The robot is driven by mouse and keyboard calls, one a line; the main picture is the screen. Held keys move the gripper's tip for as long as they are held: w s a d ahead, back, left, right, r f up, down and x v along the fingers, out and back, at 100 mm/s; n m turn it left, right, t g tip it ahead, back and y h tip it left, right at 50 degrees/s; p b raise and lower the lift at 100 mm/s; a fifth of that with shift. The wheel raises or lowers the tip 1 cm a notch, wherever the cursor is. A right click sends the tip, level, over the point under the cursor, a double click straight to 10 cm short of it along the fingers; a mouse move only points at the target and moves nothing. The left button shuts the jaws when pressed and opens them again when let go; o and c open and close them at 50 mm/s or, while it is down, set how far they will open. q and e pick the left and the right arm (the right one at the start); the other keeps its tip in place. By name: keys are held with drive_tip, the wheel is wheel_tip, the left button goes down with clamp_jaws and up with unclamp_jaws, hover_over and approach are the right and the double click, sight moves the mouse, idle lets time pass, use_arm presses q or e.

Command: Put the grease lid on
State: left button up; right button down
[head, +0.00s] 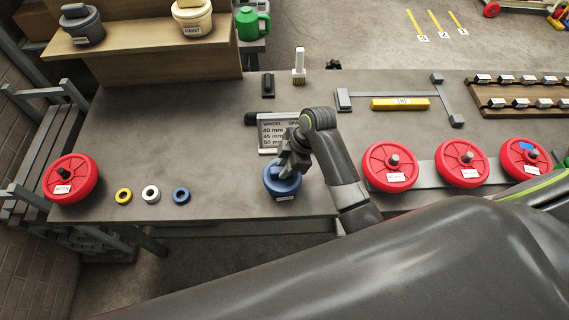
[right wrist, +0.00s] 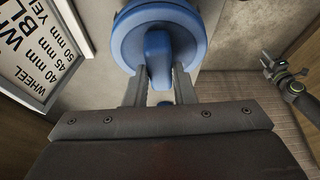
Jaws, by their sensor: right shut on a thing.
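The blue grease lid (head: 272,180) has a raised bar grip on top, and it fills the top of the right wrist view (right wrist: 187,52). My right gripper (head: 287,172) is shut on that bar, with one finger on each side of it in the right wrist view (right wrist: 158,88). Under the lid, a blue tub with a white label (head: 285,198) stands near the bench's front edge. The lid is over the tub, but I cannot tell whether it is fully seated. My left gripper (right wrist: 284,74) seems to show at the right of the right wrist view, apart from the lid; its jaws are unclear.
A wheel-spacer sign (head: 280,131) stands behind the tub. Yellow (head: 124,195), white (head: 151,193) and blue (head: 181,195) rings lie left. Red wheels (head: 390,167) flank the work area. Tubs (head: 82,25) stand on a wooden shelf (head: 160,62). The bench middle-left is clear.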

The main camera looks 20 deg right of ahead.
idle(0.4)
drive_tip(key=c, duration=0.7)
unclamp_jaws()
drive_tip(key=shift+o, duration=0.2)
drive_tip(key=shift+r, duration=3.5)
